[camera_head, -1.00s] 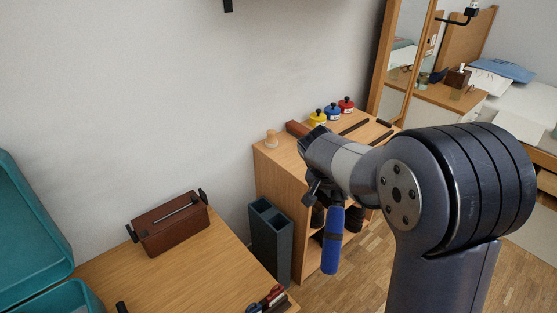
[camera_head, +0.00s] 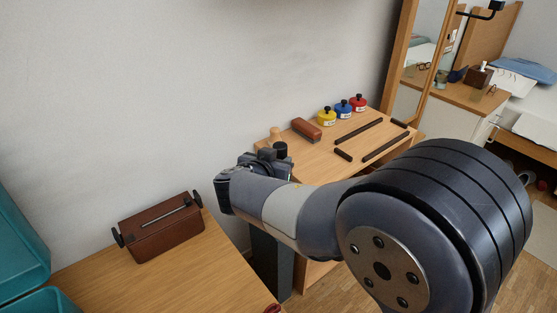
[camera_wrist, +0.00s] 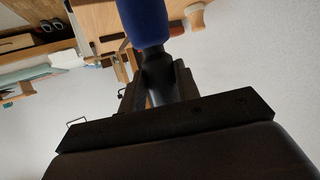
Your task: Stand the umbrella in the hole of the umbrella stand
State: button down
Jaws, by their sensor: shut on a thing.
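The blue umbrella (camera_wrist: 143,22) is held in my gripper (camera_wrist: 162,85), running out from the jaws to the top edge of the wrist view. In the head view my gripper (camera_head: 272,165) is mostly hidden behind my own wrist, and the blue part of the umbrella does not show. The dark grey umbrella stand (camera_head: 271,268) stands on the floor between the two wooden furniture pieces. My wrist is in front of its top in the head view, so its openings are hidden. I cannot tell whether the umbrella is over or in a hole.
A wooden cabinet (camera_head: 320,160) right of the stand carries a brown case (camera_head: 306,129), yellow, blue and red jars and dark bars. A wooden table (camera_head: 150,285) at the left carries a brown box (camera_head: 160,228). A teal container (camera_head: 20,250) sits at the left edge.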

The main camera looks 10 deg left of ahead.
jog(key=shift+b, duration=0.7)
jog(key=shift+f+b, duration=0.25)
jog(key=shift+b, duration=0.1)
jog(key=shift+f+b, duration=4.35)
jog(key=shift+f, duration=3.25)
jog(key=c, duration=1)
grip_release()
jog(key=shift+o, duration=0.2)
jog(key=shift+f, duration=0.1)
